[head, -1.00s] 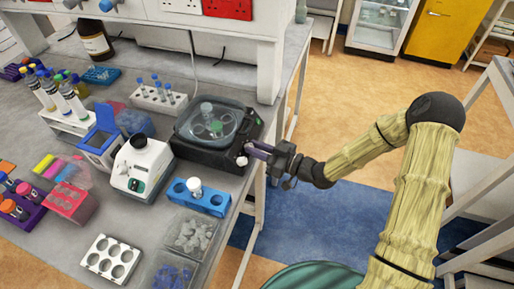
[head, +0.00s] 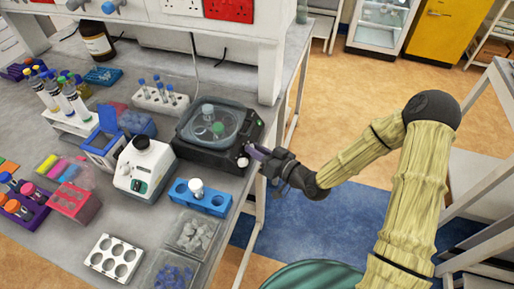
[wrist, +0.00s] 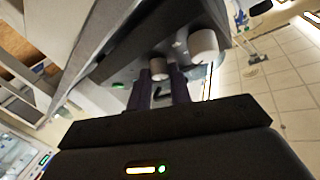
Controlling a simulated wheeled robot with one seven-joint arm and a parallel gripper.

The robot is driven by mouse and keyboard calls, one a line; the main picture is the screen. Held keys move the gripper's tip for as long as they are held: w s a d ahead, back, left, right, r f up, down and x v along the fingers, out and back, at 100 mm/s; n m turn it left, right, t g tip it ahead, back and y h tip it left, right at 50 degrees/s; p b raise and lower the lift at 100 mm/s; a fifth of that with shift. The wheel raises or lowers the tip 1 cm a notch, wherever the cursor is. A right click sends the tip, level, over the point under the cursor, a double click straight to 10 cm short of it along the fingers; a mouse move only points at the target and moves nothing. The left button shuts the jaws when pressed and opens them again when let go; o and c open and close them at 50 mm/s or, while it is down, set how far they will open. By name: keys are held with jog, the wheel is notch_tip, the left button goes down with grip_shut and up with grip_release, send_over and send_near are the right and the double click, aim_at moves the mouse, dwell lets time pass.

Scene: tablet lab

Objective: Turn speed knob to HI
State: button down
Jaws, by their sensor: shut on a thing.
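A black shaker-like device (head: 205,155) with a clear round lid stands at the right edge of the bench. Its front side faces my gripper (head: 254,153). The gripped knob is hidden in the head view. No speed label or HI mark is readable, so I cannot tell which knob sets speed or its setting.
A white instrument (head: 143,167) and a blue rack (head: 200,198) with a white-topped vial stand close to the device. A white tube rack (head: 160,99) is behind it. Floor is open to the right of the bench.

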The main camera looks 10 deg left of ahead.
jog(key=shift+s+a+r+m+t+h+p, duration=0.15)
jog(key=shift+m+t+h+p, duration=0.2)
jog(key=shift+m+h+p, duration=1.1)
jog(key=shift+a+r+m+t+h+p, duration=0.15)
jog(key=shift+m+t+h+p, duration=0.4)
jog(key=shift+m, duration=1.6)
jog(key=shift+s+r+m+t+h+p, duration=0.1)
jog(key=shift+r+m+t+h+p, duration=0.1)
jog(key=shift+m+h+p, duration=1.3)
jog(key=shift+f+m+y+b, duration=0.1)
jog(key=shift+m+y+b, duration=0.2)
jog(key=shift+m+b, duration=0.1)
jog(key=c, duration=1.3)
grip_release()
